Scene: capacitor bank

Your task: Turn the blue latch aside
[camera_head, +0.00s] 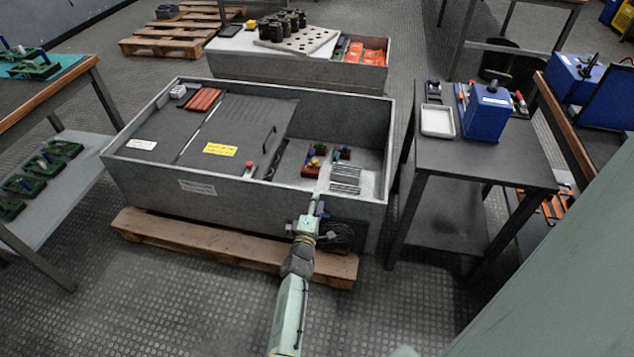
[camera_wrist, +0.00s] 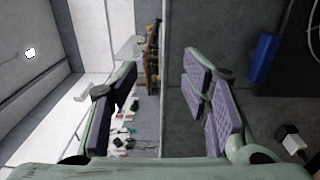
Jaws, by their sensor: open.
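A blue bar (camera_wrist: 264,57), which looks like the blue latch, is upright and slightly tilted on a dark face at the upper right of the wrist view. In the head view a small blue spot (camera_head: 319,209) shows at the front wall of the grey bin, beside the end of my arm; its details are too small to tell. My gripper (camera_wrist: 160,82) is open, its purple pads wide apart with nothing held between them. The blue bar is to the right of the right finger, apart from it. A bin wall edge appears beyond the gap between the fingers.
The grey bin (camera_head: 150,178) stands on a wooden pallet (camera_head: 200,243), with small red parts (camera_head: 311,168) inside. A white-and-black block (camera_wrist: 289,139) is at the wrist view's lower right. A dark table (camera_head: 475,165) with a blue box (camera_head: 488,115) stands to the right.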

